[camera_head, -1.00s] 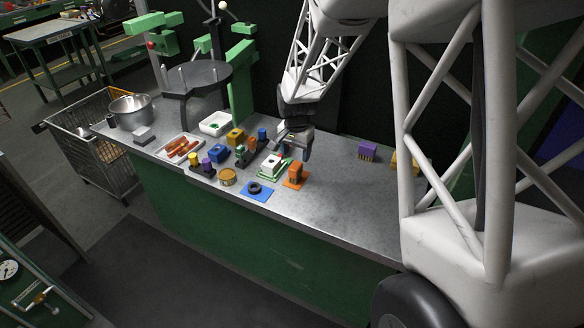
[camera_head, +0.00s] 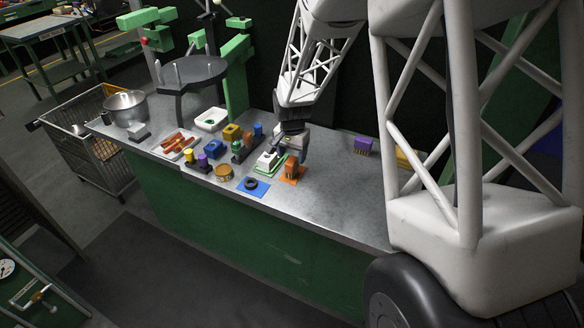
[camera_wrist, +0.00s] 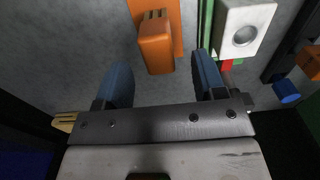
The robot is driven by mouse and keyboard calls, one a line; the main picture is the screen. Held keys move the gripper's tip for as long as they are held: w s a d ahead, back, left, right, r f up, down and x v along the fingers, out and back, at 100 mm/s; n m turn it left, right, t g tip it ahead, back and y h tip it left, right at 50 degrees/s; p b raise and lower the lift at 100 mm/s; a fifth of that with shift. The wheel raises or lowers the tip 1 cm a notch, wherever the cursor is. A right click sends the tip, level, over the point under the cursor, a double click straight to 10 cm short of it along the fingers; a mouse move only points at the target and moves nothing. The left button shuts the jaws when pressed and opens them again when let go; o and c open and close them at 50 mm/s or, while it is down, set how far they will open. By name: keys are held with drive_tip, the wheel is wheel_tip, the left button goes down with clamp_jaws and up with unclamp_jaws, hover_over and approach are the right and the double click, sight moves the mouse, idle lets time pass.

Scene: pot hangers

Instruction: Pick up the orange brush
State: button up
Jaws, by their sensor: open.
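The orange brush (camera_head: 291,166) stands on an orange mat (camera_head: 294,177) on the metal bench, toward the right of the group of small objects. In the wrist view the orange brush (camera_wrist: 156,46) lies ahead of and between the two blue fingers. My gripper (camera_head: 297,152) is just behind and above the brush in the head view.
A white block on a green mat (camera_head: 269,162) is close on the brush's left, and it shows beside the right finger in the wrist view (camera_wrist: 243,32). A blue mat with a black ring (camera_head: 251,184) lies in front. A purple brush (camera_head: 362,145) stands right. The bench's front right is clear.

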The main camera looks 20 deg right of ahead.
sight(292, 160)
drive_tip(key=shift+s+f, duration=0.15)
drive_tip(key=shift+f, duration=2.45)
drive_tip(key=c, duration=1)
drive_tip(key=shift+r, duration=0.1)
drive_tip(key=shift+c, duration=0.2)
drive_tip(key=shift+r, duration=0.75)
wheel_tip(292, 160, up, 2)
drive_tip(key=shift+r, duration=0.1)
drive_tip(key=s, duration=0.5)
drive_tip(key=s+a, duration=0.1)
drive_tip(key=s, duration=0.4)
drive_tip(key=s+r, duration=0.1)
drive_tip(key=s, duration=0.5)
drive_tip(key=shift+a, duration=0.3)
